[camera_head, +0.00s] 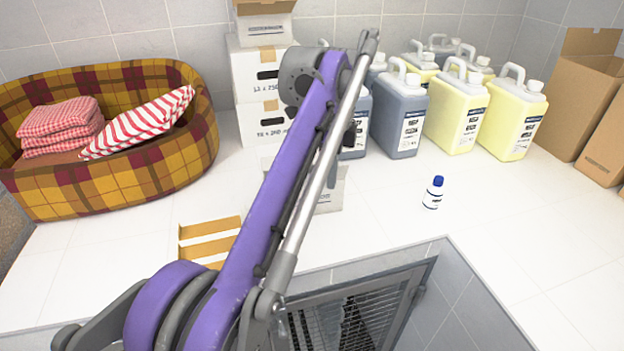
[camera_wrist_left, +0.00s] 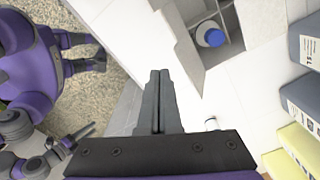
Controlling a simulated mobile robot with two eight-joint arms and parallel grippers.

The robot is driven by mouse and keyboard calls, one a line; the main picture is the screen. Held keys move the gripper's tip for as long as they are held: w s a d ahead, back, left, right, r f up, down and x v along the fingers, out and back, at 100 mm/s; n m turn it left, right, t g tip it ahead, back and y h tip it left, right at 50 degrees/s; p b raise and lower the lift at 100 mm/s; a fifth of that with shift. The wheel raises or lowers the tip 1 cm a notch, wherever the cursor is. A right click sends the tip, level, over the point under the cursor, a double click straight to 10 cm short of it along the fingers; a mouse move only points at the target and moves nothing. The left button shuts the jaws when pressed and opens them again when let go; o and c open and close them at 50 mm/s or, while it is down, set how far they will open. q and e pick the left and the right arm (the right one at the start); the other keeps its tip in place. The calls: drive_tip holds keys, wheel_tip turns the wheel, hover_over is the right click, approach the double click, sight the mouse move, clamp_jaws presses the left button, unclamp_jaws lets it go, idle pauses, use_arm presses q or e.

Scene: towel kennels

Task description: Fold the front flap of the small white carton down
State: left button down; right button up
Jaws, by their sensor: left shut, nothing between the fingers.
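The small white carton (camera_head: 330,197) stands on the white counter in the head view, largely hidden behind my left arm. In the left wrist view the carton (camera_wrist_left: 233,52) is open at the top, and a bottle with a blue cap (camera_wrist_left: 211,36) is inside. A pale flap (camera_wrist_left: 178,48) sticks out from its side nearest the fingers. My left gripper (camera_wrist_left: 158,74) is shut and empty, with its tips just short of this flap; I cannot tell whether they touch. In the head view the left gripper (camera_head: 332,178) is mostly hidden by the arm. My right gripper (camera_wrist_left: 80,136) shows small in the left wrist view.
Several jugs (camera_head: 457,112) and stacked boxes (camera_head: 262,88) stand behind. A plaid bed (camera_head: 110,185) holds towels, and an orange-and-white tray (camera_head: 208,241) lies at left. A barred kennel opening (camera_head: 350,310) is in front.

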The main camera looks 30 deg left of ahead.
use_arm(q)
drive_tip(key=shift+w, duration=0.1)
use_arm(e)
drive_tip(key=shift+r, duration=0.15)
use_arm(q)
drive_tip(key=w+a+p, duration=0.3)
drive_tip(key=w+a, duration=0.2)
drive_tip(key=shift+w+a+p, duration=0.1)
drive_tip(key=shift+a+p, duration=0.05)
drive_tip(key=shift+p, duration=0.2)
drive_tip(key=shift+f, duration=0.4)
drive_tip(key=shift+f+b, duration=0.55)
drive_tip(key=shift+f, duration=0.5)
use_arm(e)
drive_tip(key=r, duration=0.1)
drive_tip(key=w+r, duration=0.1)
drive_tip(key=r, duration=0.1)
drive_tip(key=shift+r, duration=0.1)
use_arm(q)
drive_tip(key=shift+r, duration=0.1)
use_arm(e)
drive_tip(key=shift+w, duration=0.1)
